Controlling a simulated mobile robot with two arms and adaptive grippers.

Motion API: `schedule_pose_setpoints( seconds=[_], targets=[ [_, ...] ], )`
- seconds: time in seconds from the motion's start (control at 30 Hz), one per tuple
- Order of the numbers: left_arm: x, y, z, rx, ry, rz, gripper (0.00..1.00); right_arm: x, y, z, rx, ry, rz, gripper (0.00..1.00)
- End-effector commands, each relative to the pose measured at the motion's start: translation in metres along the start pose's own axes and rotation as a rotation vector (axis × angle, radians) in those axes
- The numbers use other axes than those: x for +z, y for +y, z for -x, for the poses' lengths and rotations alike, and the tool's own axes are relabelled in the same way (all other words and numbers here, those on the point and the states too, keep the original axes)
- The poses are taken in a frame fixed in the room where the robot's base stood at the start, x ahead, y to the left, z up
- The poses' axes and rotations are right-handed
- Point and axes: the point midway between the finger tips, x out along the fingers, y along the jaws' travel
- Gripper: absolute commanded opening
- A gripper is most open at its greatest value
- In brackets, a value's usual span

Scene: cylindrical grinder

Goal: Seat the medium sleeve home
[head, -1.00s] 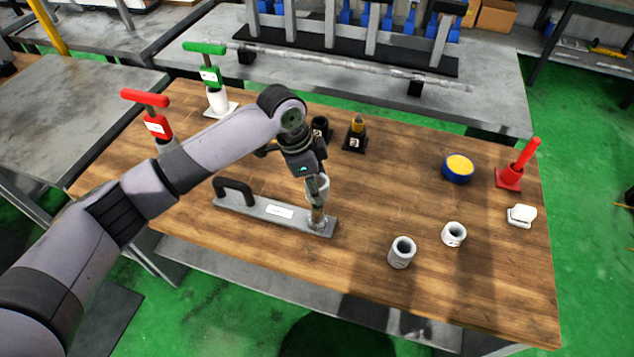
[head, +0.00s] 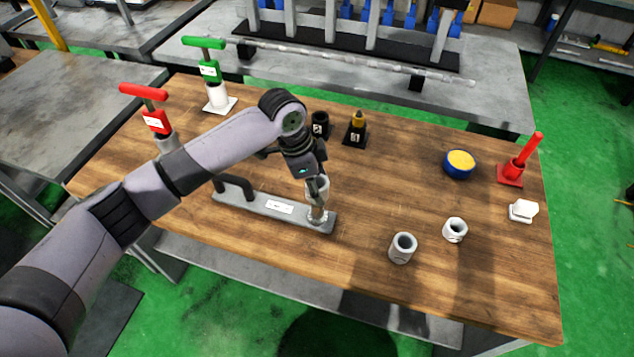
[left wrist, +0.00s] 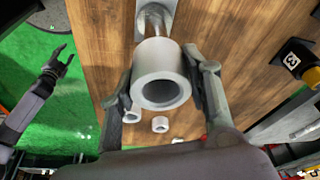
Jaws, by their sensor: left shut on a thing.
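My left gripper (head: 317,186) is shut on a light grey sleeve (left wrist: 160,75), with one finger on each side. The sleeve is above the upright metal post (head: 317,213) at the right end of a grey base plate (head: 262,204). The post also shows beyond the sleeve in the left wrist view (left wrist: 153,22). I cannot tell whether its tip is inside the bore. Two other grey sleeves, a larger-looking one (head: 402,248) and a smaller-looking one (head: 455,230), stand upright to the right. My right gripper (left wrist: 58,62) is open and empty at the left of the left wrist view.
Black holders (head: 320,124) and (head: 356,133) stand behind. A blue-yellow tin (head: 459,164), red stand (head: 513,172) and white block (head: 523,211) are at right. Red (head: 155,122) and green (head: 209,72) handled tools stand at left.

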Motion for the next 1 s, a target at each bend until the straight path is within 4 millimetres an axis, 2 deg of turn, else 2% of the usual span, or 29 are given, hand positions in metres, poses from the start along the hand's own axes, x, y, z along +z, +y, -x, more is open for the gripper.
schedule_pose_setpoints(
  seconds=[1.0],
  targets=[
    [0.006,0.0,-0.025,0.0,0.002,0.0,0.08,0.001,0.0,-0.011,0.0,0.0,0.0,0.4]
  ],
)
